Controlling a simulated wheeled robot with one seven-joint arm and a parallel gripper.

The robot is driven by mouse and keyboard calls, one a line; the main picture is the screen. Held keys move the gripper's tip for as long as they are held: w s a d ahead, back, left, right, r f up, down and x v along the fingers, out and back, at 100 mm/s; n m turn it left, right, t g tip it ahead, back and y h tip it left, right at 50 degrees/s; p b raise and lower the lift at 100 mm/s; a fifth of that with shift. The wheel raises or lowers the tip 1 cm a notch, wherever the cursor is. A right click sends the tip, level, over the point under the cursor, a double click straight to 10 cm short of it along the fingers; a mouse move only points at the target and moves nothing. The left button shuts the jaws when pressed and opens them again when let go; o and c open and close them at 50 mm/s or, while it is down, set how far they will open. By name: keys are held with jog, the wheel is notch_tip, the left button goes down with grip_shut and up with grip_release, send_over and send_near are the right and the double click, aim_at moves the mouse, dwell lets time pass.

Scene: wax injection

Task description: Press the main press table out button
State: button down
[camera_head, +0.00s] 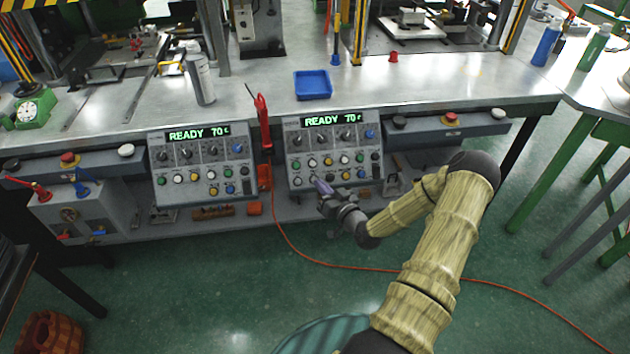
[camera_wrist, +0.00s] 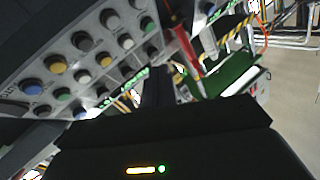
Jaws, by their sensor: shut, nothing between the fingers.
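Two grey control panels hang at the front of the steel bench, both showing "READY 70". My gripper (camera_head: 323,188) is shut and empty at the lower edge of the right panel (camera_head: 318,133). Its tips are close below the lower button row; I cannot tell whether they touch. The right panel carries black knobs and rows of coloured buttons, and part of the lower row is close to the gripper. The left panel (camera_head: 172,157) is apart from the gripper. In the wrist view, a tilted panel (camera_wrist: 38,70) with coloured buttons fills the upper left. Button labels are not legible, so the table out button cannot be singled out.
A red tool (camera_head: 262,120) hangs between the panels. Red buttons sit on the side boxes. An orange hose (camera_head: 400,270) crosses the green floor.

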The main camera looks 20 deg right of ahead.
jog(key=w+d+f+b, duration=0.1)
jog(key=w+f+b, duration=0.4)
jog(key=w+b, duration=0.1)
jog(key=shift+w+d+f, duration=0.15)
jog(key=shift+d+f, duration=0.1)
jog(key=shift+f, duration=0.05)
dwell(0.8)
jog(key=shift+d, duration=0.15)
dwell(0.6)
dwell(0.5)
jog(key=shift+w+d+f+b, duration=0.1)
jog(key=shift+w+f+b, duration=0.15)
jog(key=shift+w+b, duration=0.1)
